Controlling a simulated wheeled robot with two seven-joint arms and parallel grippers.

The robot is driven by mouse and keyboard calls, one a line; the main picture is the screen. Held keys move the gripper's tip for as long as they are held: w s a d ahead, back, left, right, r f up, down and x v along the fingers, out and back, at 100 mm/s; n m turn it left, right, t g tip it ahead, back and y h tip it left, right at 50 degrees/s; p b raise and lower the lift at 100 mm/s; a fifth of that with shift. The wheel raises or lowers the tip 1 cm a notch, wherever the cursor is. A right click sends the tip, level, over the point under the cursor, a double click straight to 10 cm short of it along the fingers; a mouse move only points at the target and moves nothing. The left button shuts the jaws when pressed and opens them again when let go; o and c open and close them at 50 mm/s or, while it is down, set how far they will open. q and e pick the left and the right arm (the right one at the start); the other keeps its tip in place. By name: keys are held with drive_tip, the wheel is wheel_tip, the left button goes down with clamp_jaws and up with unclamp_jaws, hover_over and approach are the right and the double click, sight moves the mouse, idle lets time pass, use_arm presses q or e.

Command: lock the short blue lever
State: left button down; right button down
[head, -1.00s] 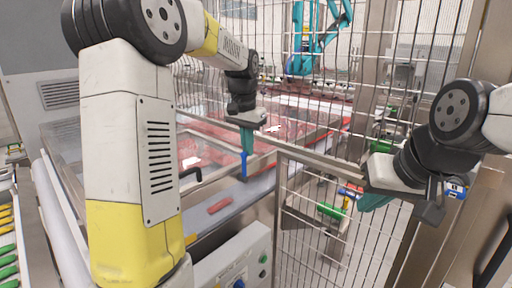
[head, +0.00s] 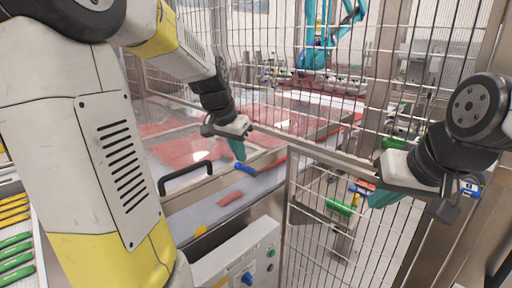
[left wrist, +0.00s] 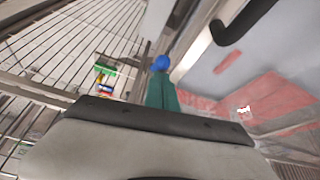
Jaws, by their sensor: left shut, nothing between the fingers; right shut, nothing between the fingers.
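The short blue lever (head: 245,168) sits on the metal frame edge by the cover, lying nearly flat in the head view. My left gripper (head: 238,152) is shut and empty, its teal fingertips right at the lever's left end. In the left wrist view, the blue lever (left wrist: 161,63) shows just beyond the shut teal fingertips (left wrist: 161,82). I cannot tell whether they touch. My right gripper (head: 384,198) is shut and empty by the mesh fence, well to the right of the lever.
A black handle (head: 186,176) is on the clear cover, left of the lever. A mesh fence (head: 345,235) stands at right. A grey control box (head: 235,258) with a blue knob (head: 247,279) is below. A red block (head: 231,198) lies on the grey surface.

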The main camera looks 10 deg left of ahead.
use_arm(q)
drive_tip(key=s+a+f, duration=0.2)
drive_tip(key=s+f, duration=0.2)
drive_tip(key=f, duration=0.2)
drive_tip(key=shift+a, duration=0.2)
idle(0.4)
drive_tip(key=shift+s+f, duration=0.1)
drive_tip(key=v, duration=0.8)
drive_tip(key=shift+w+r, duration=0.35)
drive_tip(key=s+d+r+n+t, duration=0.1)
drive_tip(key=s+d+n+t, duration=0.1)
drive_tip(key=s+d, duration=0.5)
drive_tip(key=s+n, duration=0.1)
drive_tip(key=s, duration=0.5)
drive_tip(key=shift+n, duration=0.4)
drive_tip(key=shift+d, duration=0.1)
